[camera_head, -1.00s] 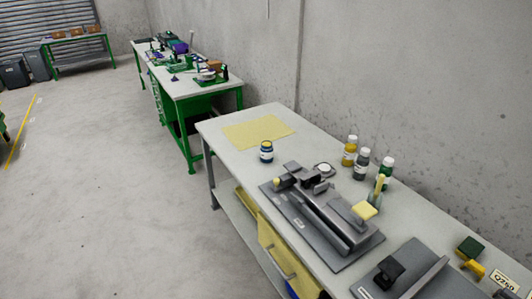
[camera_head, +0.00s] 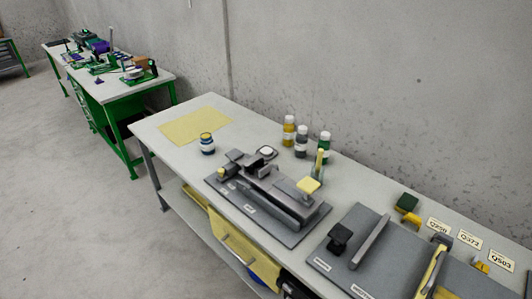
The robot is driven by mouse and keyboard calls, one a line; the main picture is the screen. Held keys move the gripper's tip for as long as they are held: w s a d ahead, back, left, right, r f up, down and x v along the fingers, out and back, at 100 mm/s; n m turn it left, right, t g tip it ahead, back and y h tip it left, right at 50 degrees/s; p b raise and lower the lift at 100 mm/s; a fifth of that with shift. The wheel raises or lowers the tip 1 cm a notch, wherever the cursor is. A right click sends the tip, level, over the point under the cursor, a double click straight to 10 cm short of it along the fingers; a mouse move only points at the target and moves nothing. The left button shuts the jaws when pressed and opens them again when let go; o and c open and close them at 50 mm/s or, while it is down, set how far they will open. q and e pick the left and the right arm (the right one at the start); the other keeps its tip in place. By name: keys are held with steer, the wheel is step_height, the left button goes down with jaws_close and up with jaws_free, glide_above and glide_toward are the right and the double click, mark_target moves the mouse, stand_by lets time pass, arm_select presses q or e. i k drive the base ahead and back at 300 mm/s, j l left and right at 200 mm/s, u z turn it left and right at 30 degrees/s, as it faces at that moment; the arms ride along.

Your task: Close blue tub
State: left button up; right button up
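A small jar with dark blue sides and a white band (camera_head: 207,143) stands upright on the workbench (camera_head: 180,153), near the front corner of a yellow mat. It looks like the blue tub. Its top looks pale; I cannot tell at this size whether a lid is on it. A small pale round disc on a dark square piece (camera_head: 267,152) lies to its right, behind the grey fixture; I cannot tell whether it is a lid. Neither of my grippers is clearly in view.
A grey fixture on a plate (camera_head: 305,222) is right of the jar. Yellow, grey and green bottles (camera_head: 289,130) stand near the wall. A second grey plate (camera_head: 372,250) and labelled cards (camera_head: 470,239) are farther right. The yellow mat (camera_head: 195,125) is bare.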

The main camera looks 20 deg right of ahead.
mark_target(207, 142)
steer(key=i+j+z, duration=0.1)
steer(key=i+j, duration=0.45)
steer(key=j, duration=0.3)
steer(key=i+j+z, duration=0.25)
steer(key=j, duration=0.2)
steer(key=i+j+z, duration=0.25)
steer(key=j, duration=0.25)
steer(key=j+z, duration=0.25)
steer(key=j, duration=0.25)
steer(key=i+j+z, duration=0.1)
steer(key=j+z, duration=0.15)
steer(key=j, duration=0.35)
steer(key=j+z, duration=0.25)
steer(key=j, duration=0.3)
steer(key=j+z, duration=0.15)
steer(key=j, duration=0.3)
steer(key=k+j+z, duration=0.15)
steer(key=j, duration=0.3)
steer(key=j+z, duration=0.15)
steer(key=j, duration=0.3)
steer(key=k+j+z, duration=0.1)
steer(key=j, duration=0.3)
steer(key=k+j+z, duration=0.15)
steer(key=j, duration=0.3)
steer(key=k+j+z, duration=0.15)
steer(key=j, duration=0.25)
